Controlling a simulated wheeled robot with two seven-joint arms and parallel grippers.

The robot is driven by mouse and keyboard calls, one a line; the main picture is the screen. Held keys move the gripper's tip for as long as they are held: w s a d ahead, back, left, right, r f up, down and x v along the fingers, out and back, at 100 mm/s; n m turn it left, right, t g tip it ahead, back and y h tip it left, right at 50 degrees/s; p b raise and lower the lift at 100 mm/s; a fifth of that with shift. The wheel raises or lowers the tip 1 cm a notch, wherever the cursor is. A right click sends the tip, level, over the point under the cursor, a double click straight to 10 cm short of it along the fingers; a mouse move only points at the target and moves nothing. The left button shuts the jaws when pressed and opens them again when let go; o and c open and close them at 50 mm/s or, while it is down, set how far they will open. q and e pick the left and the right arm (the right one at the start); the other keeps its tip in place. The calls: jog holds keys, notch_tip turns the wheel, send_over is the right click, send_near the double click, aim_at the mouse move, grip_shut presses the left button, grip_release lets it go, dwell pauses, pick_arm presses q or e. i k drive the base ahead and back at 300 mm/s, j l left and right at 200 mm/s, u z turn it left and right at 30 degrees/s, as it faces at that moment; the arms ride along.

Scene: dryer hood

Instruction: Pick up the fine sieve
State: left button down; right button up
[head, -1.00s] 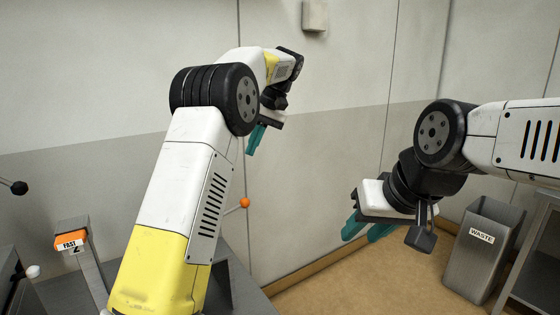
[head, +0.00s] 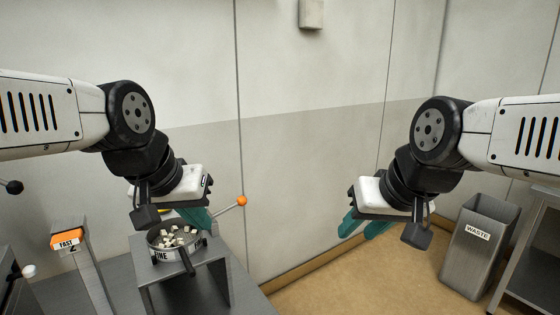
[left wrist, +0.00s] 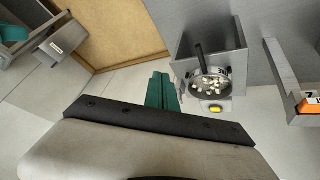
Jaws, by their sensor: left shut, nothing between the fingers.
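The fine sieve (head: 161,256) is a round grey pan with a dark handle and a label partly reading "FINE". It holds several pale chunks and rests on a grey metal stand (head: 219,271). It also shows in the left wrist view (left wrist: 209,89), handle pointing up the picture. My left gripper (head: 202,218) is shut and empty, its teal fingers above and near the sieve's right rim in the head view. In the left wrist view the fingers (left wrist: 162,92) are left of the sieve and apart from it. My right gripper (head: 364,226) is open and empty, far right of the sieve.
An orange-tipped lever (head: 241,201) sticks out right of the sieve. A post with an orange "FAST" label (head: 68,240) stands left. A yellow light (left wrist: 216,108) shows by the sieve. A waste bin (head: 478,245) stands at right. Floor between is clear.

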aim_at(173, 240)
jog(key=u, duration=3.65)
jog(key=z, duration=2.5)
jog(key=j+z, duration=0.6)
